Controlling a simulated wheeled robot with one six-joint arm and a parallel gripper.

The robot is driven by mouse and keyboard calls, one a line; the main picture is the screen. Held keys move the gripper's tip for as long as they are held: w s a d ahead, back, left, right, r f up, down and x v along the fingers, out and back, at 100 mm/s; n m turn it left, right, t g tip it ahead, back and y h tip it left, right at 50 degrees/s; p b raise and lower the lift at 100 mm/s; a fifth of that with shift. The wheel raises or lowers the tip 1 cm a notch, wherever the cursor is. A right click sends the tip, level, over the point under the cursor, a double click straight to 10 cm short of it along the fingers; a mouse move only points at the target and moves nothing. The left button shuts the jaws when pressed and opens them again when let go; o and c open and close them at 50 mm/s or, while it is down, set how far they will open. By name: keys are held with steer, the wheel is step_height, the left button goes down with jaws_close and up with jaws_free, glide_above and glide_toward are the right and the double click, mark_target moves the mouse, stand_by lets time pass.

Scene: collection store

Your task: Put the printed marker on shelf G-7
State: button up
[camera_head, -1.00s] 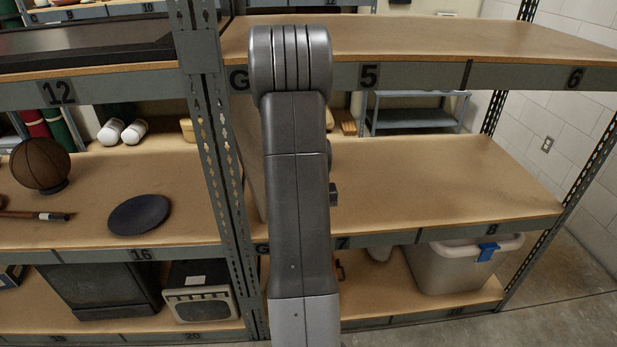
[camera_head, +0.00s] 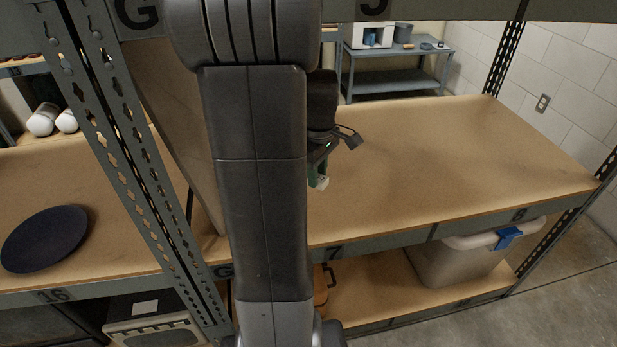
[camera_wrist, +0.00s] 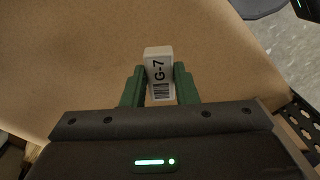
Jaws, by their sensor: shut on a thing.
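The printed marker (camera_wrist: 158,62) is a small pale block with "G-7" and a barcode on its face. My gripper (camera_wrist: 159,84) is shut on it, with a green finger on each side. In the head view the marker (camera_head: 322,183) shows as a small pale tip below my gripper (camera_head: 319,170), partly hidden by my arm. Shelf G-7 (camera_head: 370,195) is a bare wooden board with "7" on its front edge. My gripper is over this board; I cannot tell how high above it.
A grey upright post (camera_head: 125,140) and a tall brown panel (camera_head: 172,130) stand left of my arm. A lidded bin (camera_head: 455,265) is on the level below. Another shelf edge (camera_head: 450,10) runs above.

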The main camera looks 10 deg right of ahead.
mark_target(317, 207)
step_height(317, 207, down, 8)
steer(key=shift+r+b, duration=0.15)
steer(key=shift+b, duration=0.6)
steer(key=o, duration=1)
steer(key=shift+o, duration=0.2)
step_height(317, 207, up, 12)
steer(key=p, duration=0.2)
steer(key=shift+p, duration=0.4)
